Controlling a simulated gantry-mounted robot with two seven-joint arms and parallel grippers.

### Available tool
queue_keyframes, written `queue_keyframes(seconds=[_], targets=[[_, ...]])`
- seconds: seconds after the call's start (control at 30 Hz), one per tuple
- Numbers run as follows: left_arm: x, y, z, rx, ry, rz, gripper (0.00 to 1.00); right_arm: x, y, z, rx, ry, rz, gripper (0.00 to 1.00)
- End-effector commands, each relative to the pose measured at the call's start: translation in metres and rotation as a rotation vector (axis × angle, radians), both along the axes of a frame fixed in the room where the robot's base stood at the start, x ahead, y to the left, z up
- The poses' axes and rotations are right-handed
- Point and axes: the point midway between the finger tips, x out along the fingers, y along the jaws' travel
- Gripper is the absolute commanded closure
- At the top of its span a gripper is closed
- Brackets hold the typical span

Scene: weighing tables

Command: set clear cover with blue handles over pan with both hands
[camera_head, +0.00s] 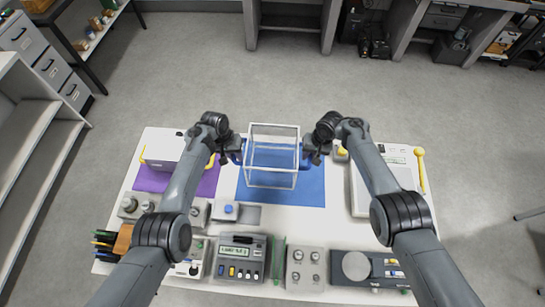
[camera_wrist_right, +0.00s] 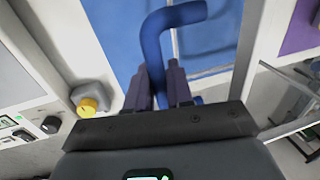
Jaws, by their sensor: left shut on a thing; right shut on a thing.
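The clear cover (camera_head: 272,187) is a see-through box with white edges and a blue handle on each side. It is at the blue mat (camera_head: 310,190) in the head view; I cannot tell if it touches the mat. My left gripper (camera_head: 238,153) is shut on its left handle. My right gripper (camera_head: 312,154) is shut on its right handle, and the right wrist view shows the blue handle (camera_wrist_right: 153,45) between the fingers (camera_wrist_right: 165,85). A round grey pan (camera_head: 356,265) sits on a dark scale at the front right, apart from the cover.
A white box with yellow handles (camera_head: 164,148) stands on a purple mat (camera_head: 207,184) at the left. Instruments, including a display unit (camera_head: 240,258), line the front edge.

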Motion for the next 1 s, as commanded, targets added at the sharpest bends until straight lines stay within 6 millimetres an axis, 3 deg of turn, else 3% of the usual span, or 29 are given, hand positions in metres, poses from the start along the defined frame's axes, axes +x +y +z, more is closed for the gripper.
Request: queue_keyframes(seconds=[0.13, 1.0], targets=[[0.001, 0.000, 0.010, 0.000, -0.002, 0.000, 1.00, 0.001, 0.000, 0.010, 0.000, -0.001, 0.000, 1.00], [0.001, 0.000, 0.018, 0.000, -0.002, 0.000, 1.00, 0.001, -0.001, 0.018, 0.000, -0.002, 0.000, 1.00]])
